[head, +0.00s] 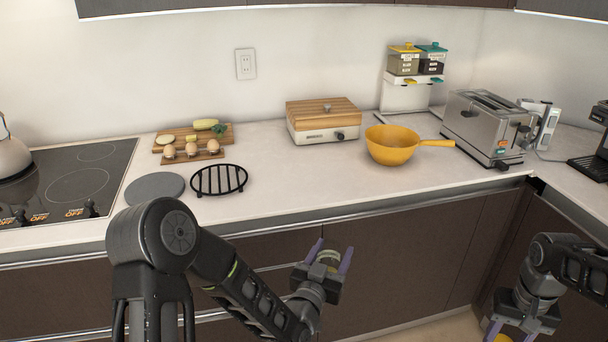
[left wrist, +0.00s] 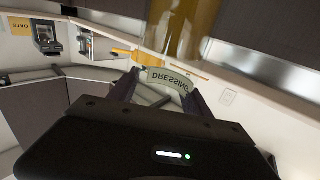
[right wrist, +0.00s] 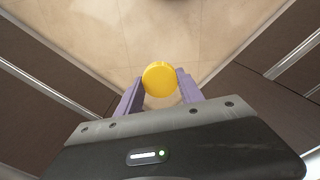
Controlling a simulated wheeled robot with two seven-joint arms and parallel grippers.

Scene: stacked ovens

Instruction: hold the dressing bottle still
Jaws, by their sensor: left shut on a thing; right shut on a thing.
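The dressing bottle (left wrist: 186,28) shows in the left wrist view as a see-through amber body with a DRESSING label (left wrist: 168,82), which appears upside down. My left gripper (head: 330,260) is shut on it, with a finger on each side of the label. In the head view the gripper is in front of the lower cabinets, and only a small part of the bottle shows between its fingers. My right gripper (right wrist: 159,90) is shut on a round yellow cap (right wrist: 159,78), held over the floor. In the head view the cap is mostly cut off at the bottom edge.
The counter holds a yellow pan (head: 392,145), a toaster (head: 487,125), a wood-topped appliance (head: 322,120), a black round rack (head: 218,180), a grey disc (head: 154,187), and boards with eggs (head: 192,150). A cooktop (head: 80,182) is at left. The counter's front middle is clear.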

